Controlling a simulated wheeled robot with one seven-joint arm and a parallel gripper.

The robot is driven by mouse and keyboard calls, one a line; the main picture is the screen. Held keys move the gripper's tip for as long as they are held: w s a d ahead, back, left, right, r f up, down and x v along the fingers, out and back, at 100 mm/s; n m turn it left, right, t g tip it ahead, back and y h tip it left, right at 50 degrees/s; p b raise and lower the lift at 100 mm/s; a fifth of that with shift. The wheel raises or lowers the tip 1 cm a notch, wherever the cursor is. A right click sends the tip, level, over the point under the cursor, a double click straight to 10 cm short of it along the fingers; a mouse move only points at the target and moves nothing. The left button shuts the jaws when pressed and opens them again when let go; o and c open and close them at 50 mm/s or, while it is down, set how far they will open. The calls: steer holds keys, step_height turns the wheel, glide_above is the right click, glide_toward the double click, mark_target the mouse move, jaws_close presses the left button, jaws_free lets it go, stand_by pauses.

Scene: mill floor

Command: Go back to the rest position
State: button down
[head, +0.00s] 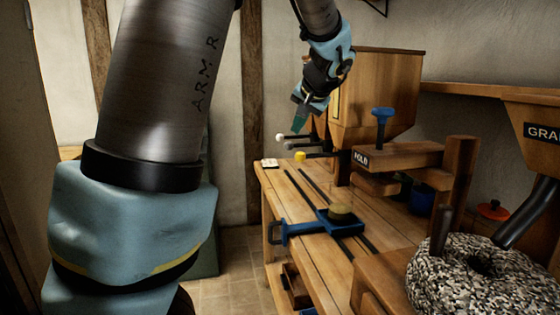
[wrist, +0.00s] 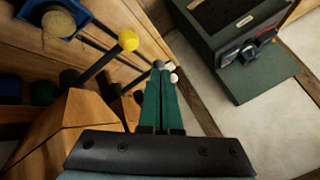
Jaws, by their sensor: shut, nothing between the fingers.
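My gripper (head: 300,119) hangs from my arm above the far left end of the wooden bench. In the wrist view my gripper (wrist: 160,68) has its two green fingers together, with nothing held between them. Its tips appear close to a lever with a white knob (head: 280,137); I cannot tell whether they touch it. A lever with a yellow knob (head: 300,157) stands just nearer, and this knob also shows in the wrist view (wrist: 128,40).
A wooden hopper (head: 375,100) stands behind the levers. On the bench (head: 290,205) are a blue tray (head: 325,222) with a round tan lump, and a clamp marked HOLD (head: 395,157). A millstone (head: 485,280) is near right. A dark green box (wrist: 235,45) stands beyond the bench.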

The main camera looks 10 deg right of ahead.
steer(key=s+a+f+n+g+h, duration=0.15)
steer(key=s+a+f+g, duration=0.5)
steer(key=a+f, duration=0.65)
steer(key=s+a+f+n, duration=0.1)
steer(key=s+a+f, duration=0.2)
steer(key=s, duration=0.4)
steer(key=s+a+f+n, duration=0.2)
steer(key=s+a+f, duration=0.1)
steer(key=s+f, duration=0.2)
steer(key=shift+s+a+h, duration=0.35)
steer(key=shift+s+h, duration=0.1)
steer(key=shift+s, duration=0.7)
steer(key=shift+n+g, duration=0.25)
